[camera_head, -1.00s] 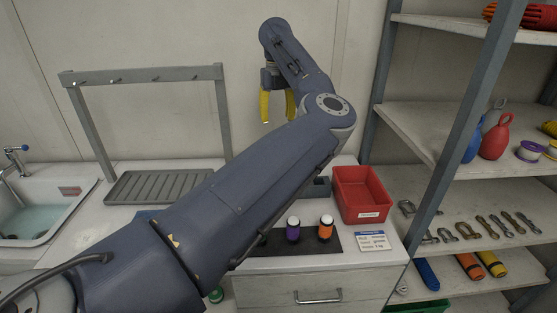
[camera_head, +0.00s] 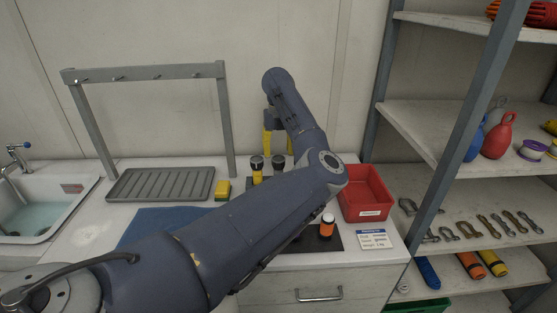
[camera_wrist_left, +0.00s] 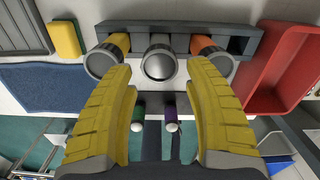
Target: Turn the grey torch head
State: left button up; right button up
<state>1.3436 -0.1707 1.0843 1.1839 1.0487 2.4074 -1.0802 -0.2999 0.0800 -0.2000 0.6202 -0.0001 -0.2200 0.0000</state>
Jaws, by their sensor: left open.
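In the left wrist view three torches stand in a row in a dark rack (camera_wrist_left: 235,45). The grey torch head (camera_wrist_left: 158,63) is in the middle, between a yellow torch (camera_wrist_left: 118,42) and an orange torch (camera_wrist_left: 203,45). In the head view the grey torch head (camera_head: 279,158) shows right of the yellow torch (camera_head: 257,175); my arm hides the orange one. My left gripper (camera_wrist_left: 161,72) is open, its yellow fingers on either side of the grey head with visible gaps. It also shows in the head view (camera_head: 278,146). My right gripper is not in view.
A red bin (camera_head: 364,190) stands right of the rack. A yellow sponge (camera_head: 223,189), a grey drainer (camera_head: 160,184) and a blue mat (camera_head: 150,226) lie to the left. An orange-bodied, white-topped container (camera_head: 327,225) stands on a dark mat in front.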

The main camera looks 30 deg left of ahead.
aim_at(279, 158)
pick_arm(q)
jog(key=shift+f, duration=1.9)
jog(key=shift+c, duration=0.3)
jog(key=c, duration=1)
jog(key=shift+o, duration=0.2)
